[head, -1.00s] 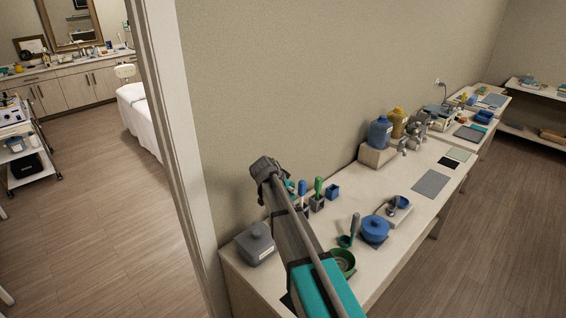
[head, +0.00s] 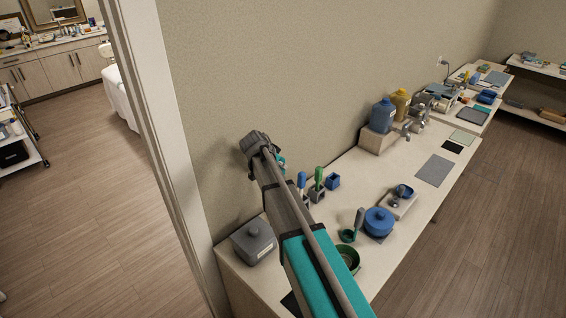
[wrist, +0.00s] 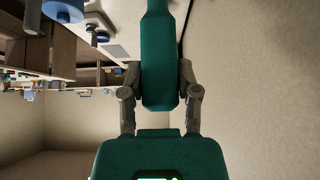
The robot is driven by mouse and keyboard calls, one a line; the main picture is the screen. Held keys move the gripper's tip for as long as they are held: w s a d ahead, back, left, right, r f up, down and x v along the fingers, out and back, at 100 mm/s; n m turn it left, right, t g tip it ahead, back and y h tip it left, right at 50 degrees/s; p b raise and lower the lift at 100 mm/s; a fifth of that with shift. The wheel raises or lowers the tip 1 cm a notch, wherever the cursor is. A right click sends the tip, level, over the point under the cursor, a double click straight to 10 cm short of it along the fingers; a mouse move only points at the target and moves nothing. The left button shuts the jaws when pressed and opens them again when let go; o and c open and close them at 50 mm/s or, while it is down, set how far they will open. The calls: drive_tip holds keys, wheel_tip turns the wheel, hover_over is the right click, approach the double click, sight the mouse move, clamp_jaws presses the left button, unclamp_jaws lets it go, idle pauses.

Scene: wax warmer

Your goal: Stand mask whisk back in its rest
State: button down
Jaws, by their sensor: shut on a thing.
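My gripper (wrist: 160,75) is in the wrist view, its grey fingers on both sides of a teal, bulbous handle. I take this to be the mask whisk (wrist: 160,50); its far end runs out of the top of the picture. In the head view my arm hides most of the gripper, and only a small teal part (head: 281,163) shows beside it, above the table's back left. A green-handled tool (head: 319,175) and a blue-handled tool (head: 301,180) stand upright in small dark holders there.
Blue (head: 383,115) and yellow (head: 401,101) bottles stand farther back. The wall is close behind.

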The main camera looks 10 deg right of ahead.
drive_tip(key=shift+d, duration=0.25)
drive_tip(key=shift+f, duration=0.1)
drive_tip(key=shift+f+b, duration=0.6)
drive_tip(key=shift+b, duration=0.15)
drive_tip(key=shift+f+b, duration=2.05)
drive_tip(key=shift+f, duration=0.15)
